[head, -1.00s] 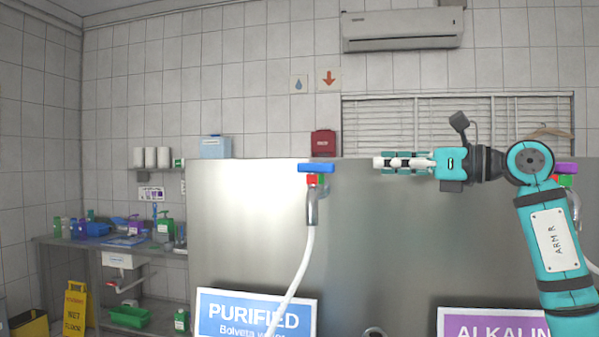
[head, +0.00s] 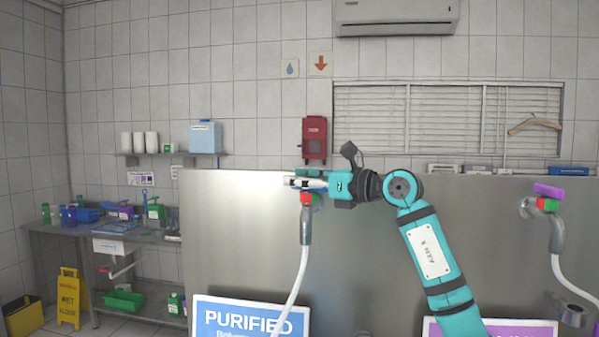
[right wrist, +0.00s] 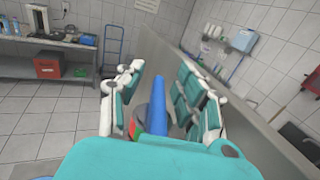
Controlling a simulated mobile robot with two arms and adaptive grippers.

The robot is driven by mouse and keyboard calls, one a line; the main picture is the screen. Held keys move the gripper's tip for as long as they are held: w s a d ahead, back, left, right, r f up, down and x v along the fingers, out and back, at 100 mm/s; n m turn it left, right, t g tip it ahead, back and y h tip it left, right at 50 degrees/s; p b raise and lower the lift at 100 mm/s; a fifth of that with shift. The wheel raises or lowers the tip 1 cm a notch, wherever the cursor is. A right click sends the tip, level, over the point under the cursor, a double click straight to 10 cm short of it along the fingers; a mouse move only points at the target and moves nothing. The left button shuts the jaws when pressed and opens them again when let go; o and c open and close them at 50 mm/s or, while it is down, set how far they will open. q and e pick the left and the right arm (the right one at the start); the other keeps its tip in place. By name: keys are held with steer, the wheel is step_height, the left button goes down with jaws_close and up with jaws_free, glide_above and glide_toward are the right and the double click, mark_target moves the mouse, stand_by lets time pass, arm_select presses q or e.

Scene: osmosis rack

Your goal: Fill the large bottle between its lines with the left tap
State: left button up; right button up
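The left tap (head: 305,228) stands above the blue PURIFIED sign, with a red and green base under its handle and a white hose hanging from its spout. My right gripper (head: 296,182) is at the top of this tap and hides most of its handle in the head view. In the right wrist view the blue handle (right wrist: 157,105) stands between the two spread fingers (right wrist: 160,88), with a gap visible on the right side. Contact on the left side is unclear. The large bottle and its lines are not in view. My left gripper is not in view.
A steel panel (head: 230,240) spans the front. The right tap (head: 550,208) has a purple handle, above a purple sign (head: 500,330). A side bench (head: 60,228) with bottles and a yellow wet-floor sign (head: 69,298) are at left.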

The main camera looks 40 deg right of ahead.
steer(key=shift+w, duration=0.1)
jaws_close()
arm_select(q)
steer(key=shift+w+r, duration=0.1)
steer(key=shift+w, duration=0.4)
arm_select(e)
steer(key=shift+n+y, duration=0.3)
steer(key=shift+y, duration=0.1)
arm_select(q)
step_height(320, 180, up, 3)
steer(key=p, duration=0.3)
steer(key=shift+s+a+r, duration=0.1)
arm_select(e)
steer(key=n+g+y, duration=0.2)
steer(key=y, duration=0.1)
steer(key=n+g+y, duration=0.1)
steer(key=y, duration=0.1)
steer(key=shift+s+a+f+n, duration=0.1)
steer(key=shift+s+a+n, duration=0.1)
steer(key=shift+a+n, duration=0.2)
